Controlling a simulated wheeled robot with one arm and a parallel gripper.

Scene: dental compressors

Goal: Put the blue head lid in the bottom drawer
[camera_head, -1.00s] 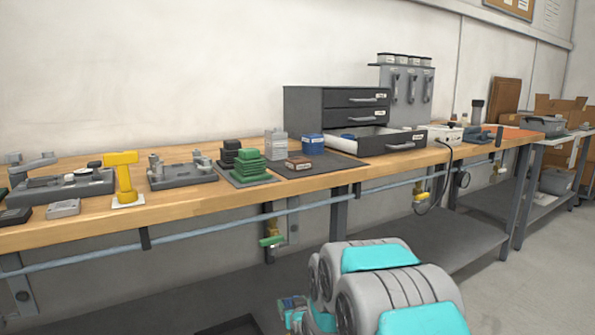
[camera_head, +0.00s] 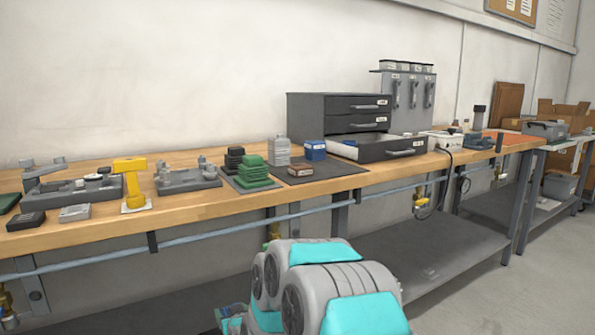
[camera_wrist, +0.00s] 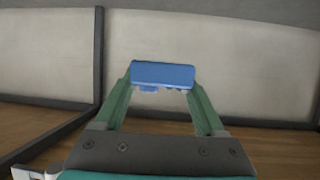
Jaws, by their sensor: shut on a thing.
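In the wrist view my gripper (camera_wrist: 162,88) is shut on the blue head lid (camera_wrist: 162,73), a flat blue block held across the tips of the green fingers. Small blue bits show under its lower edge. In the head view I cannot make out the lid or the fingers. The bottom drawer (camera_head: 404,153) of the dark grey cabinet (camera_head: 306,117) on the bench is pulled open. A small blue thing (camera_head: 348,142) shows at the left inside it. The two drawers above it are shut.
A dark mat left of the drawer holds a blue box (camera_head: 315,150), a grey container (camera_head: 282,151) and a small brown block (camera_head: 300,170). Green stacked blocks (camera_head: 254,172), a yellow stand (camera_head: 131,183) and grey fixtures stand farther left. A white box (camera_head: 445,141) stands right of the drawer.

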